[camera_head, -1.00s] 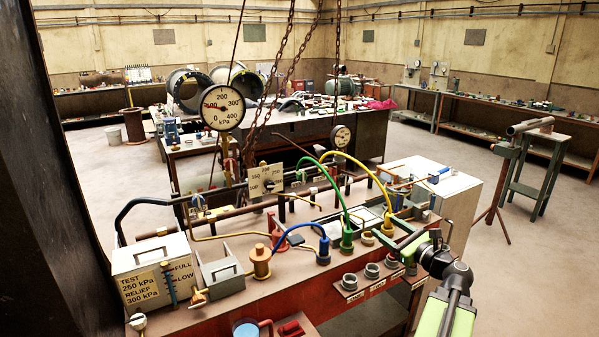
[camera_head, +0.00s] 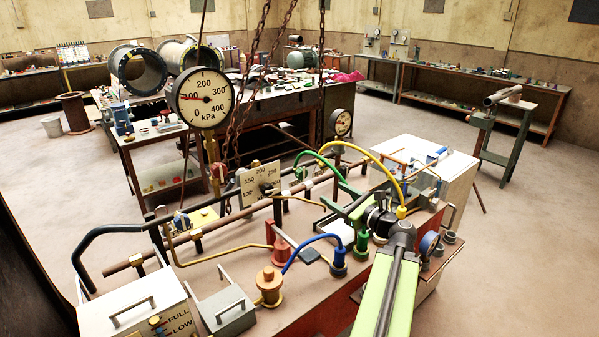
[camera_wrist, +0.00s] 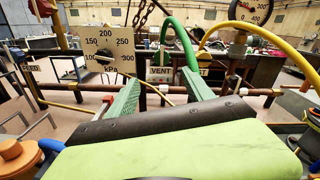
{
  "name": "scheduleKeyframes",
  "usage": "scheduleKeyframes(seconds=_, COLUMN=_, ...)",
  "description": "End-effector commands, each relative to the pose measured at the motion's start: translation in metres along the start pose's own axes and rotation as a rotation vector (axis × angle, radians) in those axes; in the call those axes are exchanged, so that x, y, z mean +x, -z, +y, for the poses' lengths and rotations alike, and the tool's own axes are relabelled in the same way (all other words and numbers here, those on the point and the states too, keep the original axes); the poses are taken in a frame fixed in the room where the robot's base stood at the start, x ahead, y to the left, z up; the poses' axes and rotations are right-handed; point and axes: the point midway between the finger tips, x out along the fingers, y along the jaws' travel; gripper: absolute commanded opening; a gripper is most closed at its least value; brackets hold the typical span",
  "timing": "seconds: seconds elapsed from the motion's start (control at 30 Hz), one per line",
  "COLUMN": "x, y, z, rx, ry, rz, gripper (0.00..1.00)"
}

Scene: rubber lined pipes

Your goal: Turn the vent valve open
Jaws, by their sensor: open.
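A white VENT label (camera_wrist: 160,73) shows in the wrist view, between the tips of my green fingers. A small red and white part (camera_wrist: 163,89) sits just below it on the pipework; I cannot tell whether it is the vent valve's handle or how it is turned. My gripper (camera_wrist: 158,84) is open and empty, its fingers apart on either side of the label. In the head view my gripper (camera_head: 343,200) reaches over the bench toward the pipe rail, and the vent valve is not clearly visible there.
A dial plate (camera_wrist: 108,50) stands left of my fingers. A green hose (camera_wrist: 180,38) and a yellow hose (camera_wrist: 245,30) arch close by. A blue hose (camera_head: 308,240), an orange fitting (camera_head: 269,285) and a round kPa gauge (camera_head: 204,97) are left of my arm.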

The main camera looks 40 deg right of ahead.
Motion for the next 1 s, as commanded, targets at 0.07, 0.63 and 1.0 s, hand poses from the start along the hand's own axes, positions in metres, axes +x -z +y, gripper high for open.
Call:
scheduleKeyframes(seconds=0.07, x=0.006, y=0.001, z=-0.002, rx=0.000, ry=0.002, rz=0.001, gripper=0.60)
scheduleKeyframes(seconds=0.63, x=0.137, y=0.003, z=-0.009, rx=0.000, ry=0.008, rz=0.002, gripper=0.60)
scheduleKeyframes(seconds=1.0, x=0.168, y=0.002, z=-0.008, rx=0.000, ry=0.011, rz=0.003, gripper=0.60)
